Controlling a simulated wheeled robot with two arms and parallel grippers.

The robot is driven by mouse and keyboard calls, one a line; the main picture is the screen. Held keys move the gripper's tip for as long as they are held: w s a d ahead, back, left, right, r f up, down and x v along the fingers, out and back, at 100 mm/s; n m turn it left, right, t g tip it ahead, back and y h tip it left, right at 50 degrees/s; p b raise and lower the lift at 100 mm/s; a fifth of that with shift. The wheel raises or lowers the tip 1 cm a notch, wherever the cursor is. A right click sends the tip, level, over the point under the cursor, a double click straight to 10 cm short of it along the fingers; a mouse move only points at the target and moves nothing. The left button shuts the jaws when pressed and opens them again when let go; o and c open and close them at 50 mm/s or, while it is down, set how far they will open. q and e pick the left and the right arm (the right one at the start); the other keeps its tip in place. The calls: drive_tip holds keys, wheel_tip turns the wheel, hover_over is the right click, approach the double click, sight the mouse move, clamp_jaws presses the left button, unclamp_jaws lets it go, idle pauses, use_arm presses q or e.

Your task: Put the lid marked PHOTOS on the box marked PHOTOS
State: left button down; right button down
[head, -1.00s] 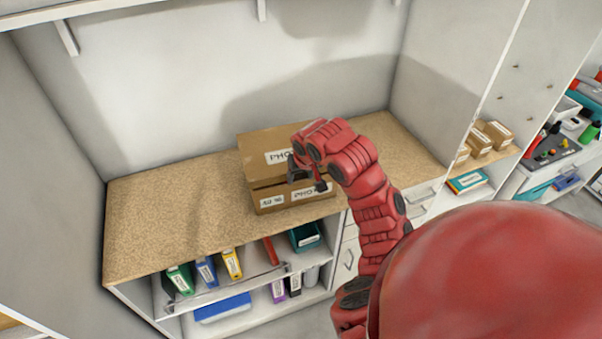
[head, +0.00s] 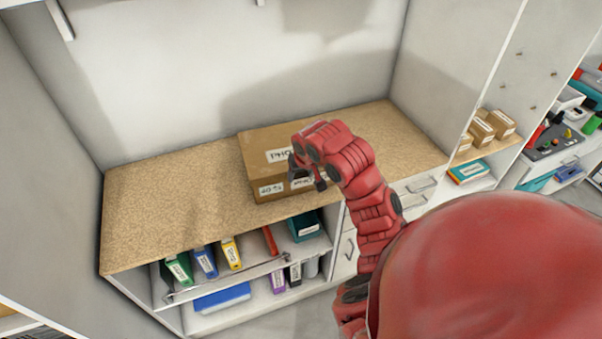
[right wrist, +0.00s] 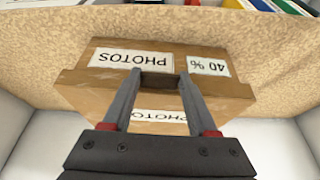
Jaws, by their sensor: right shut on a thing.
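The PHOTOS box (head: 275,197) is brown cardboard and stands on the cork-coloured shelf top. Its front carries a PHOTOS label and a 40 % label, both clear in the right wrist view (right wrist: 180,58). The brown PHOTOS lid (head: 254,143) lies over the box top and looks level, with no clear gap in the head view. Its top label also shows in the right wrist view (right wrist: 160,115). My right gripper (head: 306,178) is shut on the lid at its front edge, with a finger at each side of the grip (right wrist: 160,78). My left gripper is out of view.
The shelf top (head: 170,210) is clear to the left of the box. Binders (head: 205,262) and a teal bin (head: 305,227) stand on the shelf below. Small cartons (head: 490,128) sit in the bay at right. Side walls and a back wall enclose the top.

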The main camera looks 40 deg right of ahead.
drive_tip(key=shift+c, duration=0.5)
unclamp_jaws()
drive_tip(key=p+v, duration=0.6)
drive_tip(key=v, duration=1.1)
drive_tip(key=shift+r+p, duration=0.25)
drive_tip(key=shift+p, duration=0.1)
